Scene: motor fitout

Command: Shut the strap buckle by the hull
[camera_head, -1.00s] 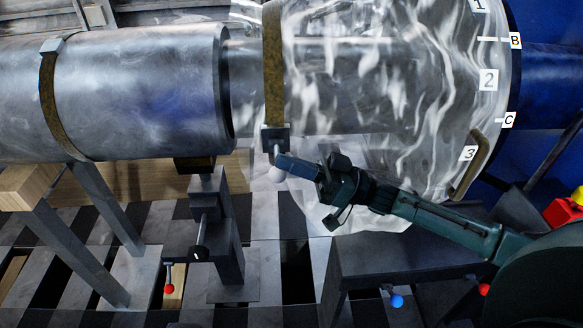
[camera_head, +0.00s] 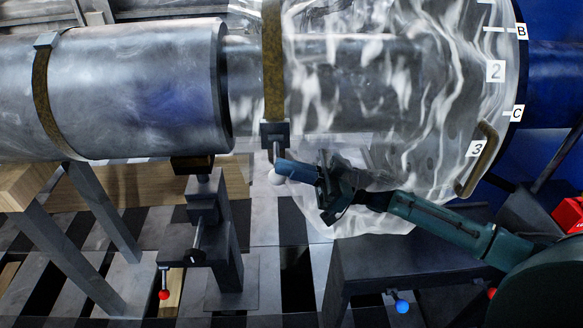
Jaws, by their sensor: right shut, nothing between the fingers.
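The strap buckle (camera_head: 274,134) is a dark block at the lower end of a brown strap (camera_head: 272,60) around the wrapped hull section. A short lever with a white ball knob (camera_head: 276,178) hangs down from the buckle. My right gripper (camera_head: 282,170) comes in from the lower right. Its shut, empty fingers are at the lever, just beside the white knob; whether they touch it I cannot tell. A second strap with a small buckle (camera_head: 47,40) circles the grey cylinder at left. My left gripper is not in view.
A dark stand with a red-knobbed lever (camera_head: 163,294) stands below the grey cylinder. A blue knob (camera_head: 402,306) and a red box (camera_head: 568,214) are at lower right. A brown handle (camera_head: 477,160) sits on the clear wrap near label 3.

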